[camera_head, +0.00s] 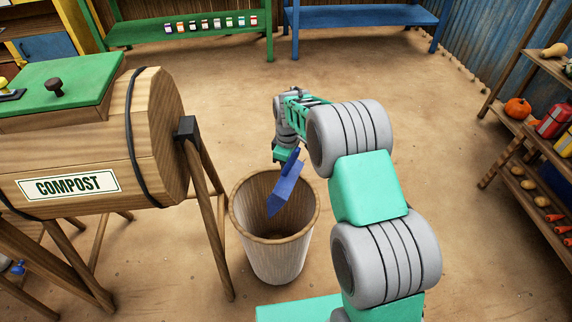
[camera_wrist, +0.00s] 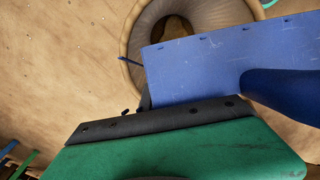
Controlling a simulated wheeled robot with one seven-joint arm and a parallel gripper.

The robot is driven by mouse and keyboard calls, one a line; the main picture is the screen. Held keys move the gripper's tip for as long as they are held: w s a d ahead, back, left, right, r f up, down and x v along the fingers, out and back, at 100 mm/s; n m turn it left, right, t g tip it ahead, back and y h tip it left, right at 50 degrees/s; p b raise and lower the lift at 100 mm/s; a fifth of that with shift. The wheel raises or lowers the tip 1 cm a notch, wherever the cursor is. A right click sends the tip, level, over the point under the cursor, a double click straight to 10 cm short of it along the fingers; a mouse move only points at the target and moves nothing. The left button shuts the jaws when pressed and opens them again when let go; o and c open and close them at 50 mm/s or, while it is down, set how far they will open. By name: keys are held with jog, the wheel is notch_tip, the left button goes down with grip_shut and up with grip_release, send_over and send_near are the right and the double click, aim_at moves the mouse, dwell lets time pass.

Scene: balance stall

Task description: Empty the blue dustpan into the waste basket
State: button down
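The wooden waste basket (camera_head: 276,258) stands upright on the floor in the middle of the head view. The blue dustpan (camera_head: 284,194) hangs over its opening, steeply tilted, its lower end at or just inside the rim. My gripper (camera_head: 289,158) is above the basket and appears shut on the dustpan's handle. In the wrist view, the dustpan (camera_wrist: 205,68) shows a bare, scuffed blue face, and its dark blue handle (camera_wrist: 285,95) runs off to the right. The basket (camera_wrist: 133,42) lies below and behind it, with something dark inside. I see no litter on the dustpan's visible face.
A wooden compost barrel (camera_head: 160,130) on legs stands close to the basket's left. A shelf (camera_head: 530,130) with vegetables and jars is at the right. Green (camera_head: 190,32) and blue (camera_head: 360,16) benches stand at the back. The floor between is clear.

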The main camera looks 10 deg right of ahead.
jog(key=shift+w+r, duration=0.15)
jog(key=shift+w, duration=0.05)
dwell(0.4)
